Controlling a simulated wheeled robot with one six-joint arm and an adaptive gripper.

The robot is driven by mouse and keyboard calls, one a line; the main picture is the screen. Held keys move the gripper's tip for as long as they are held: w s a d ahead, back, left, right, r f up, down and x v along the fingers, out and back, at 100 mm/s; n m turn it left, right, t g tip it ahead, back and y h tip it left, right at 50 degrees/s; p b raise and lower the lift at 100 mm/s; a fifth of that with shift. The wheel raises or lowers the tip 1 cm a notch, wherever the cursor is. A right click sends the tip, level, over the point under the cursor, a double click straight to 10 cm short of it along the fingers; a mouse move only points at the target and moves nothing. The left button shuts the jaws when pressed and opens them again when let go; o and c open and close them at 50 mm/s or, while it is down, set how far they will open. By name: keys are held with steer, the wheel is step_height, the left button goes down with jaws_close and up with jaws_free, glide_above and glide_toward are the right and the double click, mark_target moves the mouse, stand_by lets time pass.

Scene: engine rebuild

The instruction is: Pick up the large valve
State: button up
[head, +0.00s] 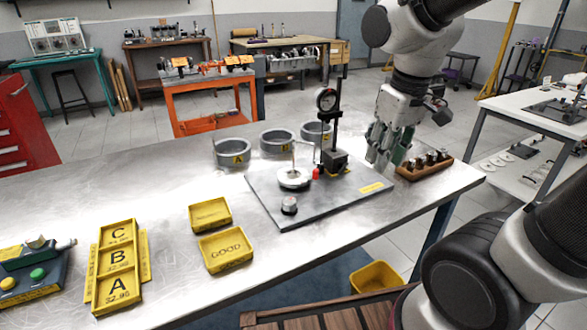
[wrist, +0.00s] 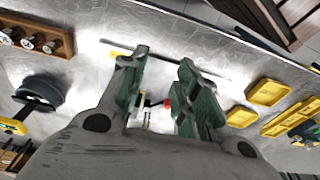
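A pale round disc with a thin upright stem (head: 293,179), which looks like a valve standing head down, is on the grey plate (head: 262,200) on the metal table. I cannot tell for certain that it is the large valve. My gripper (head: 379,158) is above the table's right part, between the gauge stand and the wooden rack, right of the disc and apart from it. In the wrist view its green-padded fingers (wrist: 162,75) are spread with nothing held. A thin stem and a red piece (wrist: 167,103) show beyond the fingers, partly hidden by the gripper body.
A dial gauge stand (head: 336,160) rises from the plate, close left of my gripper. A wooden rack (head: 425,172) holds several metal pieces. Grey round containers (head: 232,155) stand behind the plate. Yellow trays (head: 225,252) lie front left. The table's left middle is clear.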

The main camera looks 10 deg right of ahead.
mark_target(293, 151)
steer(key=w+a+f+n+t+y, duration=0.2)
steer(key=w+a+f, duration=0.1)
steer(key=w+a, duration=1.2)
steer(key=x, duration=0.7)
steer(key=shift+w+f, duration=0.15)
steer(key=shift+f, duration=0.1)
jaws_close()
